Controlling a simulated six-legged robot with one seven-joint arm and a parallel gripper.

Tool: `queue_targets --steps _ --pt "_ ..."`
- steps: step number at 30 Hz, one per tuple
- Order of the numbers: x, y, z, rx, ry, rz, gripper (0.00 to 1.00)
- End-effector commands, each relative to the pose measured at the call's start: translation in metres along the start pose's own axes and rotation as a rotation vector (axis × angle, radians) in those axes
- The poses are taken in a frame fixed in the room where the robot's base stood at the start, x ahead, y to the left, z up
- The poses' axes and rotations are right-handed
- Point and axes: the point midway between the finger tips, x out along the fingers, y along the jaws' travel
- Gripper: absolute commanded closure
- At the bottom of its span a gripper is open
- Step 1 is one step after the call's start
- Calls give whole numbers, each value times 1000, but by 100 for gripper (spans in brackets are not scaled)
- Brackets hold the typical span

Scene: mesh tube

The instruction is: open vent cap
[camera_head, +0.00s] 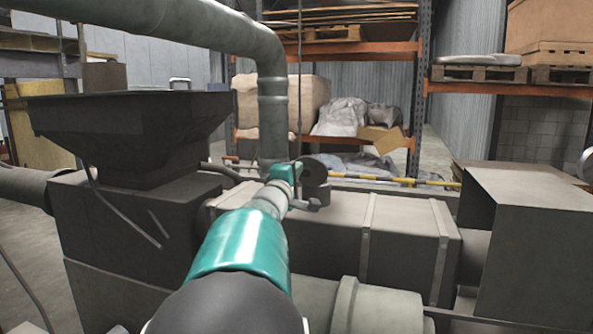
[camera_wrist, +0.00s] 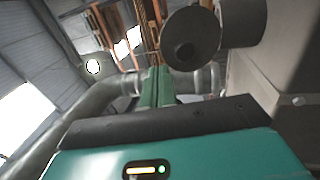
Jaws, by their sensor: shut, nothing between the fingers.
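The vent cap (camera_head: 313,170) is a dark grey round disc near the middle of the head view. It stands tilted up, above and slightly left of a short round vent stub (camera_head: 318,194) on top of the grey machine. In the wrist view the cap (camera_wrist: 200,25) shows its round face with a dark recess, and the stub (camera_wrist: 241,22) is to its right. My gripper (camera_head: 297,170) is at the left side of the cap. In the wrist view its two green fingers (camera_wrist: 157,72) are together and empty, just left of the cap. I cannot tell whether they touch it.
A thick grey pipe (camera_head: 272,110) rises close behind my gripper. A dark hopper (camera_head: 130,130) stands at left and a grey box housing (camera_head: 530,230) at right. The long machine casing (camera_head: 400,235) lies below. Orange racks (camera_head: 420,100) are in the background.

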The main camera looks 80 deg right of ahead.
Motion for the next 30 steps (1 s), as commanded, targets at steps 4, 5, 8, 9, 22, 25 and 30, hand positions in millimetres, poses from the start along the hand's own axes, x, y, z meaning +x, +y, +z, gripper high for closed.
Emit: queue_targets --steps 4,5,8,9,22,25,30 --pt "-27 8 0 0 3 2 100" --pt "-32 10 0 0 3 2 100" --pt "-50 14 1 2 2 3 100" --pt "-57 16 1 1 1 3 100" --pt "-80 21 1 0 -1 1 100" --pt "-81 21 0 1 1 1 100" --pt "-98 24 -37 52 95 -10 100"
